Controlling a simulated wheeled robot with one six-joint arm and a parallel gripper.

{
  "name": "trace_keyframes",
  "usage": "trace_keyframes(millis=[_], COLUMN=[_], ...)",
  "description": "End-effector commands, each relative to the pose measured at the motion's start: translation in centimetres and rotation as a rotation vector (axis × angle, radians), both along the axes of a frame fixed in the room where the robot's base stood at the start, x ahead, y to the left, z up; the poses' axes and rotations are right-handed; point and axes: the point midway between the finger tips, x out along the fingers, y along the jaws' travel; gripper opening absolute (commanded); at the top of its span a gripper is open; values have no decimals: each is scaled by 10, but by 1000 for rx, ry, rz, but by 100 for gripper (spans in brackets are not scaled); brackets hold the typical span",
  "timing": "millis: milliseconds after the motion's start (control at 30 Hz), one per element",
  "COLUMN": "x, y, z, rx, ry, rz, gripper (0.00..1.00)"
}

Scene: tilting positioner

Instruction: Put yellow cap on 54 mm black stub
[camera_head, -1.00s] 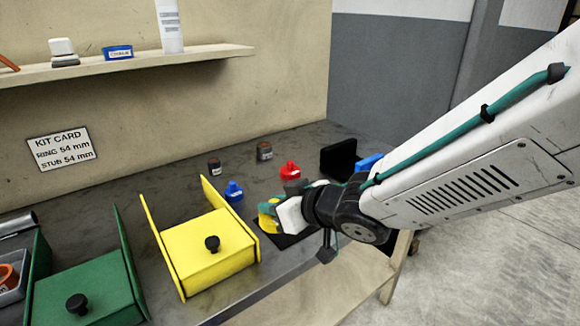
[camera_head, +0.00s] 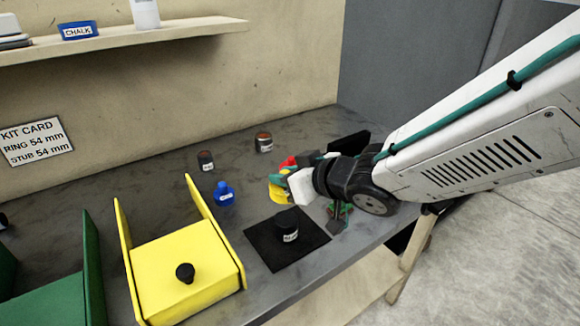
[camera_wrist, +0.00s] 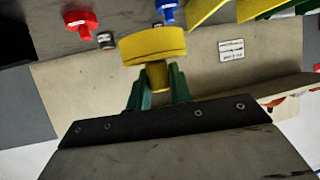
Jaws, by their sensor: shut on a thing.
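The yellow cap (camera_head: 278,191) is held between the green fingers of my gripper (camera_head: 284,181), in the air above and behind the black mat. In the wrist view the cap (camera_wrist: 152,46) sits with its narrow stem between the fingertips (camera_wrist: 157,85) and its wide part beyond them. A black stub (camera_head: 287,222) with a white label stands upright on the black mat (camera_head: 268,254). The label is too small to read. The cap is apart from this stub.
A blue cap (camera_head: 224,195) and a partly hidden red cap (camera_head: 288,161) stand on the grey bench. A yellow box (camera_head: 188,270) with raised side walls is left of the mat. A black block (camera_head: 350,143) is behind my wrist. The kit card (camera_head: 33,142) reads ring 54 mm, stub 54 mm.

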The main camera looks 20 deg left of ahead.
Motion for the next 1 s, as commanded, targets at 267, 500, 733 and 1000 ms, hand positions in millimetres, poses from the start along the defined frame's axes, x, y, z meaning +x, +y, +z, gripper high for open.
trace_keyframes(millis=[267, 500, 733, 1000], x=[-2, -1, 0, 0], y=[2, 1, 0, 0], z=[-18, -34, -51, -69], rx=[-1, -1, -1, -2], ry=[4, 3, 3, 3], rz=[3, 2, -1, -2], gripper=[0, 0, 0, 0])
